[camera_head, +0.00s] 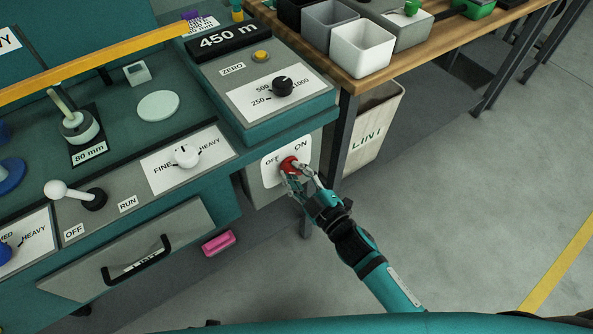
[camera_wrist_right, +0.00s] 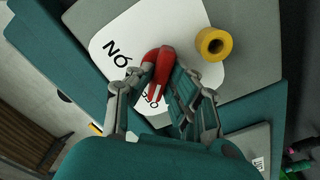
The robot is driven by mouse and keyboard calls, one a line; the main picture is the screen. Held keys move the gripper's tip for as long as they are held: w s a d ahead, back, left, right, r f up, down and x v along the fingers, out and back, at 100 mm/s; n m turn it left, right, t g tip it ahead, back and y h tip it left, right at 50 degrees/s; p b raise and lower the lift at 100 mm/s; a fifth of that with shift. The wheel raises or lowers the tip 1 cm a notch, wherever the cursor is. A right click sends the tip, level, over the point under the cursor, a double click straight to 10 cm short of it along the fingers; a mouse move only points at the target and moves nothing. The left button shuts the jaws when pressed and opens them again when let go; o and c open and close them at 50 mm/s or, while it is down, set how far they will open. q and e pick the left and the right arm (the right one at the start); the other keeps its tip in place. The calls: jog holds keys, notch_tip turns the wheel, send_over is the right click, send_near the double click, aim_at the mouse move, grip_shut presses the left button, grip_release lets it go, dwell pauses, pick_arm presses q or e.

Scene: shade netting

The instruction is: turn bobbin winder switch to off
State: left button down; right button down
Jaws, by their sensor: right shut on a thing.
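The bobbin winder switch is a red knob (camera_head: 289,165) on a white plate (camera_head: 302,148) marked OFF at left and ON at right, on the machine's front corner. My right gripper (camera_head: 296,178) reaches it from the lower right, its fingers closed around the knob. In the right wrist view, the red knob (camera_wrist_right: 160,60) sits between the fingers of the right gripper (camera_wrist_right: 160,85). There the ON lettering is upside down, and a white mark on the knob points toward lettering partly hidden by the fingers. My left gripper is not in view.
A yellow spool (camera_wrist_right: 212,43) stands beside the plate in the right wrist view. A wooden bench (camera_head: 440,50) with bins (camera_head: 362,50) is at upper right, a labelled bin (camera_head: 372,125) below it. A drawer (camera_head: 140,255) is at left. The floor at right is clear.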

jog(key=shift+n, duration=0.3)
jog(key=c, duration=1.3)
grip_release()
jog(key=shift+s, duration=0.1)
jog(key=v, duration=1.2)
jog(key=shift+r, duration=0.1)
